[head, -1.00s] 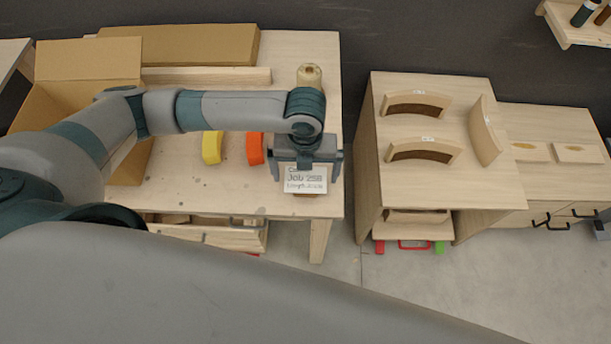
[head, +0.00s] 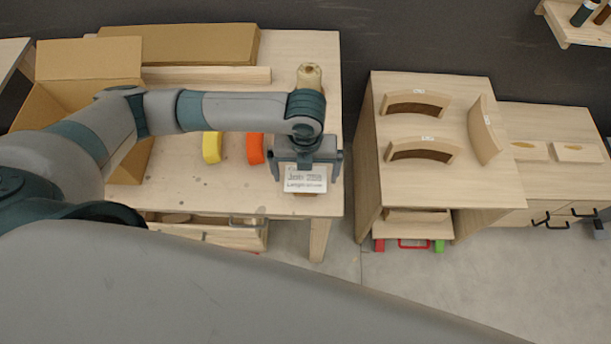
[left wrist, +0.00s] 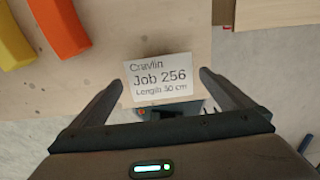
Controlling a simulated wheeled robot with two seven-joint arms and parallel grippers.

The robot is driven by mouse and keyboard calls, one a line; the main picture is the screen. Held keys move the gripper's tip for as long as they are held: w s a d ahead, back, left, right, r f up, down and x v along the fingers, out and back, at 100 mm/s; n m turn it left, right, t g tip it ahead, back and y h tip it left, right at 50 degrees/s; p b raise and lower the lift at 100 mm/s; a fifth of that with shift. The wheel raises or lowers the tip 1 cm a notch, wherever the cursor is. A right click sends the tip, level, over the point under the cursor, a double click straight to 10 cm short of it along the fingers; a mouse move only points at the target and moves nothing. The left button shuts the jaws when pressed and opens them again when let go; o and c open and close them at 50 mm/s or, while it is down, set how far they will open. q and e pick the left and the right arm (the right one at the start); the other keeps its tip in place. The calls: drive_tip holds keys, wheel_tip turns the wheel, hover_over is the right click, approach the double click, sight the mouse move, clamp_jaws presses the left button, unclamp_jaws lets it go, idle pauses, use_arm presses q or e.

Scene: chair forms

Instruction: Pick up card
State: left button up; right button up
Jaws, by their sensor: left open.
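The card (head: 306,182) is a small pale rectangle with dark print, near the front right corner of the wooden table. In the left wrist view the card (left wrist: 160,79) reads "Job 256" and "Length 30 cm". My left gripper (head: 307,180) is over the card and hides its far part in the head view. In the left wrist view my left gripper (left wrist: 163,78) is open, with one finger on each side of the card. Whether the fingers touch the card's edges I cannot tell. My right gripper is not in view.
The wooden table (head: 200,188) also bears a yellow curved piece (head: 212,147), an orange one (head: 255,149) and an open cardboard box (head: 88,60). A wooden bottle-like object (head: 309,76) stands behind my arm. To the right, a cabinet (head: 375,170) bears curved wooden forms (head: 424,150).

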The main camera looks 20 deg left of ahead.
sight(308, 179)
use_arm(q)
drive_tip(key=c, duration=1)
drive_tip(key=shift+r, duration=0.2)
drive_tip(key=r, duration=0.1)
drive_tip(key=r+b, duration=0.1)
drive_tip(key=r, duration=0.1)
drive_tip(key=r+b, duration=0.1)
drive_tip(key=shift+d+r, duration=0.2)
drive_tip(key=shift+d, duration=0.1)
drive_tip(key=shift+w+d+r+b, duration=0.1)
drive_tip(key=shift+d+r+b, duration=0.45)
drive_tip(key=shift+d+r, duration=0.95)
drive_tip(key=shift+s+d+r+b, duration=0.1)
drive_tip(key=shift+d+r+b, duration=0.55)
drive_tip(key=shift+d, duration=1.55)
drive_tip(key=shift+w+d+r+b, duration=0.1)
drive_tip(key=shift+d+r+b, duration=0.35)
drive_tip(key=shift+d+r, duration=1.1)
